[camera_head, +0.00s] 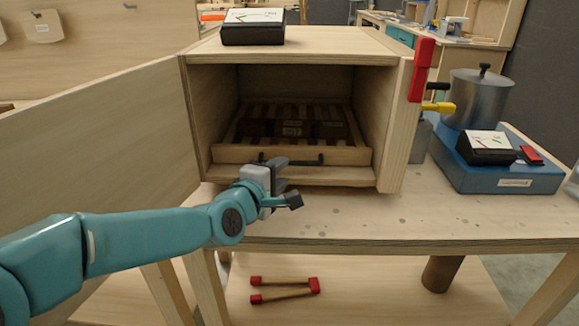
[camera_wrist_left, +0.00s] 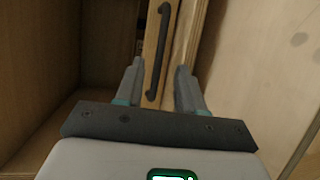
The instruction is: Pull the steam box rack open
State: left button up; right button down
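The wooden steam box (camera_head: 300,48) stands on the table with its front open and its door (camera_head: 110,125) swung out to the left. Inside is the slatted rack (camera_head: 225,154), with a wooden front board and a black bar handle (camera_head: 312,160). Dark items (camera_head: 292,129) lie on the rack. My left gripper (camera_head: 285,182) is in front of the box opening at the left part of the handle. In the left wrist view its fingers (camera_wrist_left: 158,72) are apart, with the handle (camera_wrist_left: 163,40) between and beyond them. Contact cannot be told. My right gripper is not in view.
A black gauge (camera_head: 253,27) sits on top of the box. A red lever (camera_head: 421,70) and a yellow one (camera_head: 438,106) are on its right side. A metal pot (camera_head: 477,100) on a blue base (camera_head: 515,178) stands at right. The table front (camera_head: 400,220) is clear.

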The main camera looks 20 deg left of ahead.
aim_at(292, 164)
pick_arm(q)
jog(key=x, duration=0.5)
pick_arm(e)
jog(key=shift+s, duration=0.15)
pick_arm(q)
jog(key=shift+s, duration=0.1)
grip_shut()
jog(key=shift+s, duration=0.1)
